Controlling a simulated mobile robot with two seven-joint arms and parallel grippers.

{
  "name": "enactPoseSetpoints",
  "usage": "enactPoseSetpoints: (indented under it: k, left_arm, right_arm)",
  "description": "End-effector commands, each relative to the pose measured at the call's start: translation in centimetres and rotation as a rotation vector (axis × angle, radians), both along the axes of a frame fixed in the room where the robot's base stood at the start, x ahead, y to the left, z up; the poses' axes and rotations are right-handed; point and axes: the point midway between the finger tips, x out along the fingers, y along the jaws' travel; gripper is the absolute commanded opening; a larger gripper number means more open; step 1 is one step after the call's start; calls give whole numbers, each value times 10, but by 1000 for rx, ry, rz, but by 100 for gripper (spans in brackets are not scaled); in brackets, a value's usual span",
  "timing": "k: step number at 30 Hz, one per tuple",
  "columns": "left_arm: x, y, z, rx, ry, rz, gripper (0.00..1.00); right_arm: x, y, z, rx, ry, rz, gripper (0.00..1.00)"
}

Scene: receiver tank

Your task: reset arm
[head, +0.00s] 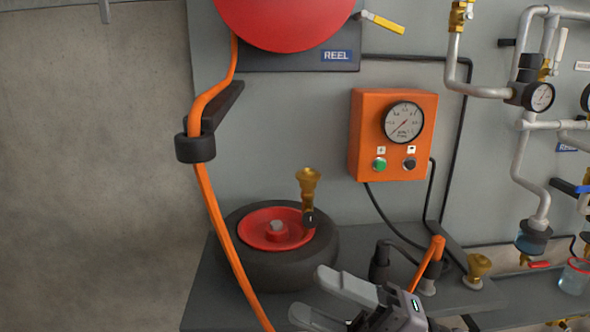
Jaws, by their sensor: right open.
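My right gripper (308,294) is at the bottom centre of the head view. Its two grey fingers point left and stand apart, with nothing between them. It is in front of the dark shelf (205,300) and appears just below and to the right of the black tyre (262,275). I cannot tell whether it touches the shelf. The rest of my right arm is mostly cut off by the lower edge. My left gripper is not in view.
An orange hose (213,210) hangs from the red reel (285,20) through a black guide (196,148). An orange gauge box (367,140) is on the grey wall. A brass-topped valve (308,185) stands by the tyre. Pipes (530,165) fill the right; the left is bare wall.

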Motion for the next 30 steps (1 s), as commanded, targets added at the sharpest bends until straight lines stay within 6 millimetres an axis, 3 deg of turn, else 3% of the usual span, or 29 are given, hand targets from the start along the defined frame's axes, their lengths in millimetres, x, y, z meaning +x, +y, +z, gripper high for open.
enactPoseSetpoints:
  k: [5,8,12,17,24,26,27,30]
  left_arm:
    - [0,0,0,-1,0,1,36]
    - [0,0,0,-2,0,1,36]
    - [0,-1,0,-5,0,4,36]
    - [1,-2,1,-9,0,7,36]
    - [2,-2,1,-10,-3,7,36]
    - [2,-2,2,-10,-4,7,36]
    - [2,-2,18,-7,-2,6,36]
    - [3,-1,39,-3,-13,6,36]
  right_arm:
    - [33,-32,-40,200,390,-222,55]
    - [46,-54,-78,283,616,-350,55]
    - [46,-88,-147,373,947,-527,55]
    - [18,-121,-233,435,1320,-712,55]
    - [-65,-151,-335,465,1793,-923,55]
    - [-90,-156,-355,464,1902,-969,55]
    - [-86,-157,-336,466,1890,-964,55]
    - [-85,-159,-318,462,1876,-970,55]
